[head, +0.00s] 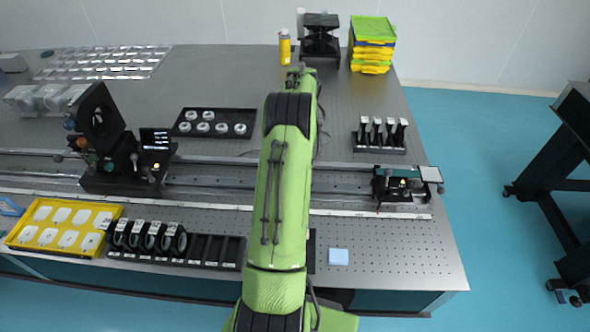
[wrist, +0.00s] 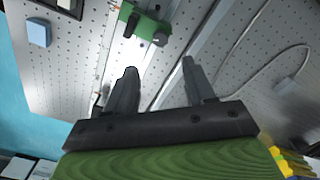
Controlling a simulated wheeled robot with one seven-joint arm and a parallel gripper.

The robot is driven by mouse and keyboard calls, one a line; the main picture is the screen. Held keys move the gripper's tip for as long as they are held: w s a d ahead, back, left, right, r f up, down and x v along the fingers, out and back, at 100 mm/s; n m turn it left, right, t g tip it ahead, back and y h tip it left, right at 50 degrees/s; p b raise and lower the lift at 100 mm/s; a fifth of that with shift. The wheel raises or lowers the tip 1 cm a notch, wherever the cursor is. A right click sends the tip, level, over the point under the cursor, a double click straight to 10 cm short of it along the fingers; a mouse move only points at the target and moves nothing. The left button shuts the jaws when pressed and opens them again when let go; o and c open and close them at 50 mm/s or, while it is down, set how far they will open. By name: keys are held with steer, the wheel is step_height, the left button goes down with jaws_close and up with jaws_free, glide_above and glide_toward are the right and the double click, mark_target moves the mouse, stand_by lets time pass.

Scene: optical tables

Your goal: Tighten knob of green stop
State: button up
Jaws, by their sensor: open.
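The green stop (wrist: 146,24) sits on the rail in the upper middle of the wrist view. Its dark round knob (wrist: 160,39) is on the side facing my gripper. My gripper (wrist: 157,76) is open, with nothing between its two dark fingers. The stop and knob lie beyond the fingertips, roughly in line with the gap and apart from them. In the head view my green arm reaches over the table and rail; I cannot make out the stop there.
The long rail (head: 340,181) crosses the table, with a black carriage (head: 400,185) at its right end. A large black mount (head: 100,130) stands at the left. A rack of black holders (head: 380,135) and stacked yellow bins (head: 372,45) are at right. A blue pad (head: 338,257) lies in front.

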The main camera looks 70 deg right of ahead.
step_height(320, 180, down, 11)
steer(key=shift+f, duration=0.1)
jaws_close()
stand_by(0.3)
